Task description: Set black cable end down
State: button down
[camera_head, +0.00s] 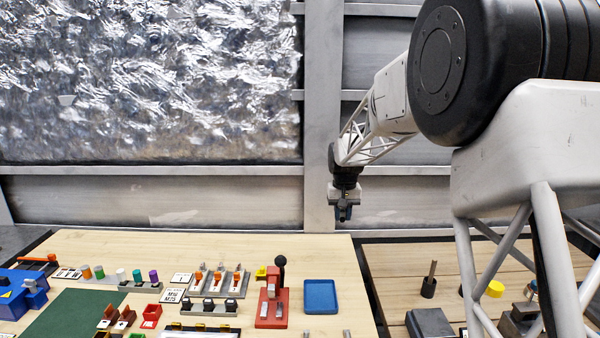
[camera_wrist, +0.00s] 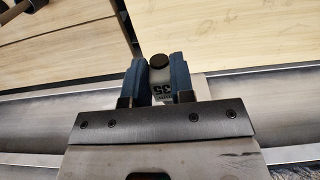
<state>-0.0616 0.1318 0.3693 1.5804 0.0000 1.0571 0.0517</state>
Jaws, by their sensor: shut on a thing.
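My gripper (camera_head: 343,212) hangs high beyond the far edge of the light wooden table (camera_head: 230,250), in front of the grey wall. In the wrist view my gripper (camera_wrist: 160,66) has its two blue fingers shut on a small piece with a round black top and a pale body marked "35". I take this piece to be the black cable end (camera_wrist: 159,61). It is held clear of the tables. In the head view it is too small to make out between the fingers. No cable trailing from it can be seen.
A blue tray (camera_head: 320,298) lies at the table's right, beside a red hand press (camera_head: 272,300). Orange-topped clamps (camera_head: 218,281), coloured spools (camera_head: 120,275), a green mat (camera_head: 72,318) and a blue device (camera_head: 22,292) stand further left. A second table (camera_head: 400,262) is at right.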

jog(key=w+d, duration=0.3)
jog(key=d, duration=0.2)
jog(key=shift+w+f, duration=0.3)
jog(key=shift+w, duration=0.05)
jog(key=shift+d, duration=0.15)
jog(key=s+d+f+m, duration=0.2)
jog(key=d+f, duration=0.1)
jog(key=d, duration=0.6)
jog(key=s+d+f+m, duration=0.1)
jog(key=d+f, duration=0.1)
jog(key=d, duration=0.7)
jog(key=s+d+f+m, duration=0.2)
jog(key=d+f, duration=0.1)
jog(key=d, duration=0.7)
jog(key=s+d+f+m, duration=0.1)
jog(key=s+d+f, duration=0.1)
jog(key=d, duration=0.5)
jog(key=s+d+f+m, duration=0.1)
jog(key=s+d+f, duration=0.1)
jog(key=s+d, duration=0.3)
jog(key=s+d+f+m, duration=0.2)
jog(key=s+d+f, duration=0.1)
jog(key=d, duration=0.6)
jog(key=shift+s+d, duration=0.35)
jog(key=shift+s, duration=0.4)
jog(key=shift+f, duration=0.15)
jog(key=shift+f, duration=2.4)
